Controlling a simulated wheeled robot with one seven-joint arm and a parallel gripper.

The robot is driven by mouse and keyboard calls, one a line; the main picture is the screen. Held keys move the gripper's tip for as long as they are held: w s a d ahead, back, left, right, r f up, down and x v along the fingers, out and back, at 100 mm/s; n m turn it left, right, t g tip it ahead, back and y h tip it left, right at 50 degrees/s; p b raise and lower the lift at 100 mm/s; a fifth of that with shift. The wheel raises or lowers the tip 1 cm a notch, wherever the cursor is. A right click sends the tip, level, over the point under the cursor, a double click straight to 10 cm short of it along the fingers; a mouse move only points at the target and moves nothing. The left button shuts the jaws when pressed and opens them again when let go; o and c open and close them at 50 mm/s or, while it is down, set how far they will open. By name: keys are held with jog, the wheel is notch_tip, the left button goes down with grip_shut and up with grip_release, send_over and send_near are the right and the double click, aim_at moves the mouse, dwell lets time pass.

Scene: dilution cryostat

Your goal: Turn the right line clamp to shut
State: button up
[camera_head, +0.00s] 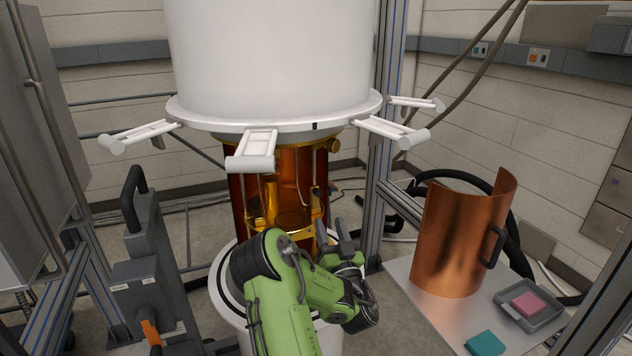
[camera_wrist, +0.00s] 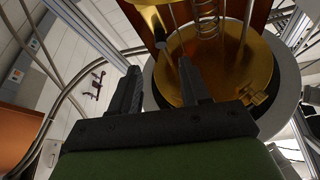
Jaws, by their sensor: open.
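My gripper (camera_head: 335,236) is in front of the open lower part of the cryostat, its fingers pointing up toward the gold stage. In the wrist view my gripper (camera_wrist: 160,66) shows two dark fingers spread apart with nothing between them. Beyond them is a round gold plate (camera_wrist: 228,72) with tubes and a coil above it. A dark-ended rod (camera_wrist: 160,38) hangs near the fingertips; I cannot tell whether it touches them. I cannot make out for sure which part is the right line clamp. A small gold fitting (camera_wrist: 258,98) sits on the plate's rim.
The white vessel (camera_head: 270,60) with white arms stands overhead. A copper half-shell (camera_head: 460,240) stands on the right table (camera_head: 420,310) beside a grey tray (camera_head: 548,318) and a teal block (camera_head: 485,343). A grey unit with an orange lever (camera_head: 151,332) is at left. Metal posts flank the cryostat.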

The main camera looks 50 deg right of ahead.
aim_at(319, 196)
jog(key=x, duration=1.1)
jog(key=shift+w+b, duration=0.25)
jog(key=shift+b, duration=0.15)
jog(key=shift+c, duration=0.3)
grip_shut()
